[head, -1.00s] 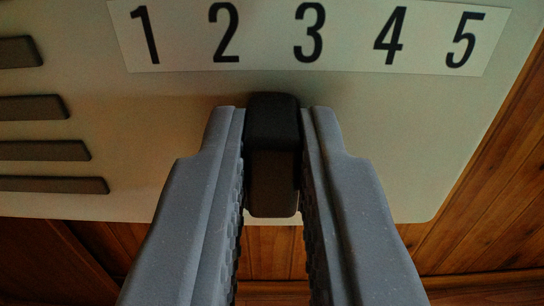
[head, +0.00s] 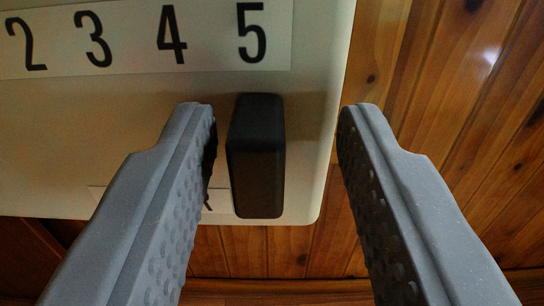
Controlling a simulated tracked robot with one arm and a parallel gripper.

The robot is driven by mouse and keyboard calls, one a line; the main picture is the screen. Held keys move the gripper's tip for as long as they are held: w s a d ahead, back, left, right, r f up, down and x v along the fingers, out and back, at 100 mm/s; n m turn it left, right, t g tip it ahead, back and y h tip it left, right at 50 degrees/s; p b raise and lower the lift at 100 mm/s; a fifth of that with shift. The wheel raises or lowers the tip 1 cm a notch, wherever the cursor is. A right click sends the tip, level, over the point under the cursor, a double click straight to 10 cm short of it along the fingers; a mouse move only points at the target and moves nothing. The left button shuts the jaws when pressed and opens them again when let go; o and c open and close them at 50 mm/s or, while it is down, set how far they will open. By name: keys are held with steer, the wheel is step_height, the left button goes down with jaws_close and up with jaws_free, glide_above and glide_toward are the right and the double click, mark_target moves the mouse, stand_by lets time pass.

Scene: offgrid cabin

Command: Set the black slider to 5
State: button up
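The black slider (head: 257,155) stands out from a pale panel (head: 60,130), directly below the printed 5 (head: 251,32). A white number strip (head: 130,58) above it shows 2, 3, 4 and 5 in this view. My gripper (head: 272,112) is open, with one grey finger on each side of the slider. The left finger is close to the slider, with a small gap near its tip. The right finger is well apart from it, beyond the panel's right edge.
A wood-plank wall (head: 440,130) lies behind the panel and fills the right side. A pale label (head: 218,200) with a dark mark shows low on the panel, partly hidden by the left finger.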

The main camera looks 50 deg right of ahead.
stand_by(0.4)
steer(key=shift+a, duration=0.2)
steer(key=p+v, duration=0.2)
steer(key=v, duration=1.1)
steer(key=shift+s, duration=0.25)
